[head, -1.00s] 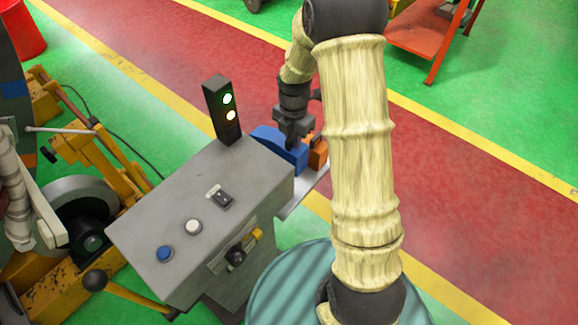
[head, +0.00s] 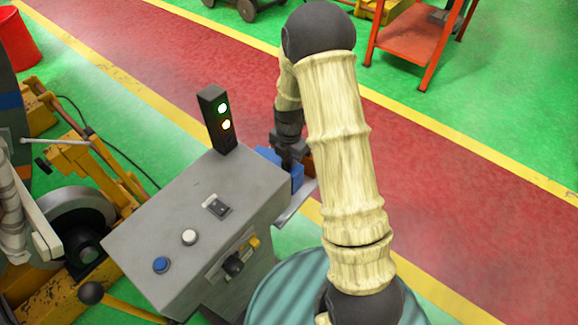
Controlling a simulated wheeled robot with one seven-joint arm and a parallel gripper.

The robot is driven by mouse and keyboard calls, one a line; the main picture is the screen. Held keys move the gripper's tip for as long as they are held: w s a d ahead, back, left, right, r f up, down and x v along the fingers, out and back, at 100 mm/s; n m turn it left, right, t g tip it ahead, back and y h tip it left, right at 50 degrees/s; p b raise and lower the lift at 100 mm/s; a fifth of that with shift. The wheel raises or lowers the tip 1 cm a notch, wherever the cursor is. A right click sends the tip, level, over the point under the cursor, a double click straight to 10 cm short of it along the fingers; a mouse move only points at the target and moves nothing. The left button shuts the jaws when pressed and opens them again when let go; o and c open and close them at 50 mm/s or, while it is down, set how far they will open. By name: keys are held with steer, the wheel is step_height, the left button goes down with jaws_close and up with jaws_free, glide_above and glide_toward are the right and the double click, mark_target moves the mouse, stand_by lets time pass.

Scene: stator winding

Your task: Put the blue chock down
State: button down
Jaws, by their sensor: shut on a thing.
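The blue chock (head: 297,175) is partly hidden behind the grey control box. My gripper (head: 290,151) is over it and shut on it. The fingertips are small and dark, and the chock's underside is hidden, so I cannot tell whether it touches the pale shelf (head: 294,204) below.
The grey control box (head: 190,226) with buttons and a switch stands close in front of the chock. A signal light (head: 217,119) with green and pale lamps rises at its back corner. Yellow machinery (head: 75,165) is at left. The red floor lane behind is open.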

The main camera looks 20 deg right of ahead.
steer(key=shift+f, duration=1.85)
steer(key=c, duration=1.4)
jaws_free()
steer(key=shift+f, duration=0.15)
steer(key=shift+o, duration=0.2)
step_height(320, 180, up, 12)
steer(key=shift+r, duration=0.15)
steer(key=shift+s, duration=0.1)
